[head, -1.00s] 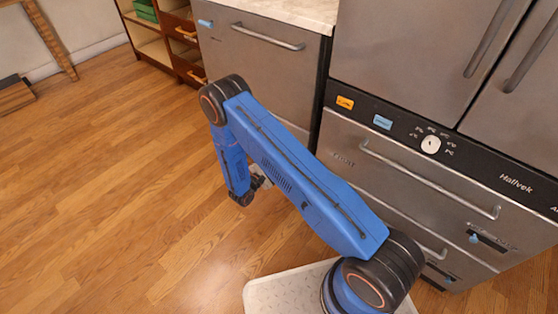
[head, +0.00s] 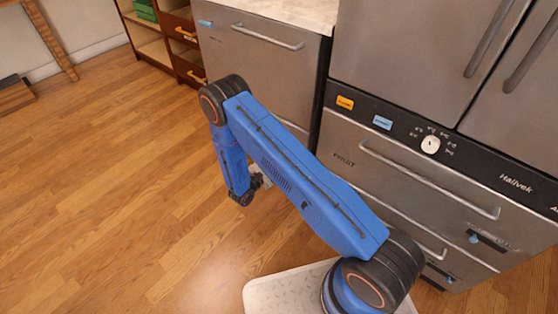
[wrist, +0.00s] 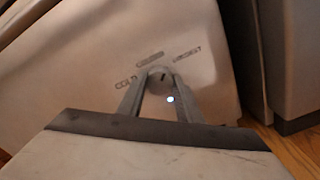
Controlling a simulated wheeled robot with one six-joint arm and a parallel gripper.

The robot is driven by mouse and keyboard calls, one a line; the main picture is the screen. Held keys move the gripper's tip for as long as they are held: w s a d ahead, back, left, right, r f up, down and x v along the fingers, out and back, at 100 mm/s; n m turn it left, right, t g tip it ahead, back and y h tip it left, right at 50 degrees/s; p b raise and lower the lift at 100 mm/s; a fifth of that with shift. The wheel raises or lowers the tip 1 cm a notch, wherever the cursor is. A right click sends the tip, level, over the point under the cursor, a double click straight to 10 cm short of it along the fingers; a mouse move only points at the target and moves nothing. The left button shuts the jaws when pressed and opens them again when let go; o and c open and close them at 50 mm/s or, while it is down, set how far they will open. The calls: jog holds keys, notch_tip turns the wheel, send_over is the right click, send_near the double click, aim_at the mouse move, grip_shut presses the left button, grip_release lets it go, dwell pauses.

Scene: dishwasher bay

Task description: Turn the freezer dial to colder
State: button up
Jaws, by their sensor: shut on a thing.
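In the wrist view a round grey dial (wrist: 160,72) sits on a pale panel (wrist: 80,50). Labels arc around it: the left one seems to read COLD, the middle one COLDER, the right one COLDEST. A short dark mark on the dial points roughly up, near the middle label; its exact setting is hard to tell. My gripper (wrist: 160,84) has one finger on each side of the dial and is shut on it. In the head view my gripper (head: 258,182) is small and mostly hidden behind my arm, and this dial cannot be seen.
A steel fridge with a black panel carries a white knob (head: 430,145), an orange tag (head: 345,102) and a blue tag (head: 382,122). Drawer handles (head: 430,180) stick out below. A steel dishwasher front (head: 260,70) stands left of it. Wood floor (head: 100,170) is open at left.

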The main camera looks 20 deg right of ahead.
jog(key=shift+w+a+n, duration=0.1)
jog(key=shift+a+n, duration=0.05)
jog(key=shift+n, duration=4.65)
jog(key=o, duration=1)
jog(key=shift+o, duration=0.2)
jog(key=v, duration=1.7)
jog(key=shift+a, duration=0.15)
